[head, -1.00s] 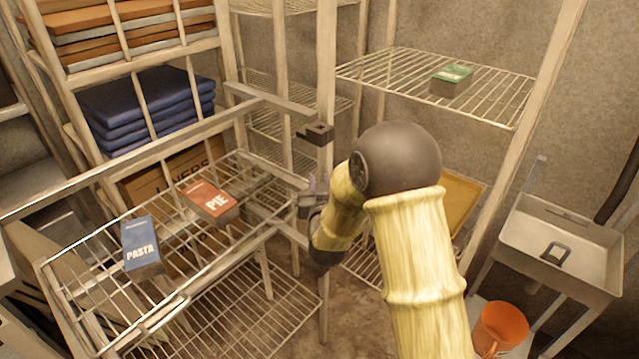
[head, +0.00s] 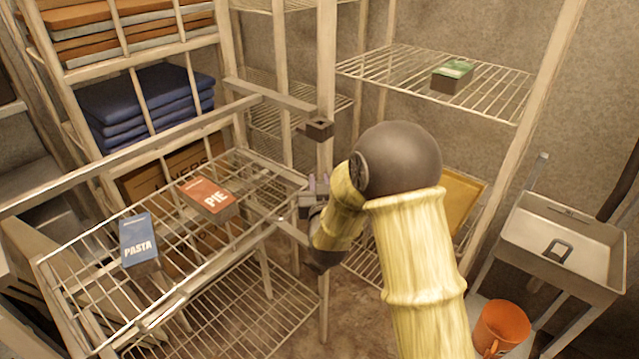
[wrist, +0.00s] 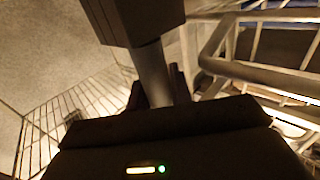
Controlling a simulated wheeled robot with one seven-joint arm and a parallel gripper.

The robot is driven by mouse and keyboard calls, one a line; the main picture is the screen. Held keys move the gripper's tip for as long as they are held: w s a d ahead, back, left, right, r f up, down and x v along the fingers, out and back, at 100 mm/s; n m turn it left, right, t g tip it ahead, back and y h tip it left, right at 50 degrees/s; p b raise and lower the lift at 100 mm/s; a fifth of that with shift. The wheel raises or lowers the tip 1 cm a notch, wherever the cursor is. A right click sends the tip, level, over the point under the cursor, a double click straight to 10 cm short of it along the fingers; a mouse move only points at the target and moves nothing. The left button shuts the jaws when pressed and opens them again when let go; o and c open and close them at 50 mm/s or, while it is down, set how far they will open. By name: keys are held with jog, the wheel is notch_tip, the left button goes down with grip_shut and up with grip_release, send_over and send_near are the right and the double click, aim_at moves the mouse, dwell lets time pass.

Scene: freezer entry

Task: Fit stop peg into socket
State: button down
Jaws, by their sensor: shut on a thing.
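My gripper (wrist: 158,88) is shut on the stop peg, a plain grey cylinder (wrist: 152,72) in the wrist view. The cylinder's upper end meets or passes behind a dark block (wrist: 130,20); I cannot tell whether that is the peg's head or the socket. In the head view my gripper (head: 318,186) is small and partly hidden by my arm, and the peg is not clear there. The socket looks to be the dark square block with a hole (head: 319,128) at the end of a pale bar. It appears above my gripper in the picture.
A wire basket rack (head: 95,278) with a PASTA box (head: 138,240) and a PIE box (head: 208,198) stands left. A pale upright post (head: 327,75) is close behind my gripper. Right are a wire shelf (head: 400,72), a sink (head: 560,240) and an orange bucket (head: 500,328).

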jog(key=shift+f, duration=0.15)
dwell(0.4)
jog(key=c, duration=1.2)
grip_release()
jog(key=shift+o, duration=0.2)
jog(key=s+d+b, duration=0.1)
jog(key=s+b, duration=0.6)
jog(key=s, duration=0.5)
jog(key=shift+d+f, duration=0.2)
jog(key=shift+d, duration=0.1)
jog(key=shift+s+b, duration=0.15)
jog(key=shift+b, duration=0.3)
